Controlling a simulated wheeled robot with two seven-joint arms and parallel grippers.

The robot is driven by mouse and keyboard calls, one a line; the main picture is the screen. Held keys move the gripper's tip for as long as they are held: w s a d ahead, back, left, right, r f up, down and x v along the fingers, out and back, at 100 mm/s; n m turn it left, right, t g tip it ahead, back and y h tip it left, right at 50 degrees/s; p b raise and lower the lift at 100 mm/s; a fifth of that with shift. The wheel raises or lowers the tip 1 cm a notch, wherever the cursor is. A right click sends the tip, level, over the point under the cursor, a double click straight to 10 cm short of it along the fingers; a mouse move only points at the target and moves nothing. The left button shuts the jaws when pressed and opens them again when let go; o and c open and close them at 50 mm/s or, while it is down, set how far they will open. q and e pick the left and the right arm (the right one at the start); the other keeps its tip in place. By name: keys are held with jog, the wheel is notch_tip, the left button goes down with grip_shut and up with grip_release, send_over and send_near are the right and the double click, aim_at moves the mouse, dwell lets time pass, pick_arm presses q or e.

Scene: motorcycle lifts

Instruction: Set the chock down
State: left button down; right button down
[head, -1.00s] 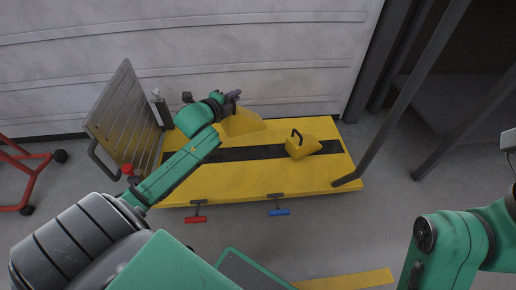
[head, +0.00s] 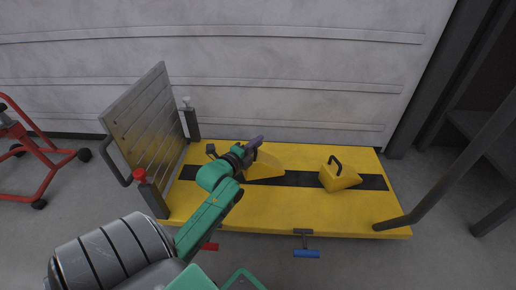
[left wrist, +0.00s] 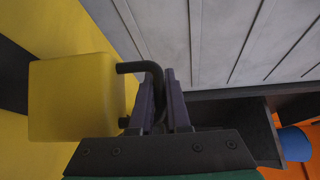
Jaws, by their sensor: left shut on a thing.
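My left gripper (head: 256,143) is shut on the black handle (left wrist: 145,68) of a yellow chock (head: 265,164). In the left wrist view the chock (left wrist: 70,98) hangs to the left of the purple fingers (left wrist: 170,82). In the head view it is over the yellow lift platform (head: 275,215), its lower edge meeting the black strip (head: 300,180). I cannot tell whether its base touches the platform. A second yellow chock (head: 338,178) with a black handle stands on the strip to the right, apart from the held one. My right gripper is not in view.
A tilted grey slatted plate (head: 150,120) stands at the platform's left end, near a red-capped post (head: 148,190). Red and blue (head: 306,253) pedals project at the front. A dark sloping bar (head: 455,170) reaches the right corner. A red wheeled frame (head: 40,165) stands left.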

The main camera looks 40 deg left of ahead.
aim_at(259, 152)
pick_arm(q)
notch_tip(259, 152, down, 5)
jog(key=b, duration=0.3)
jog(key=c, duration=0.9)
grip_release()
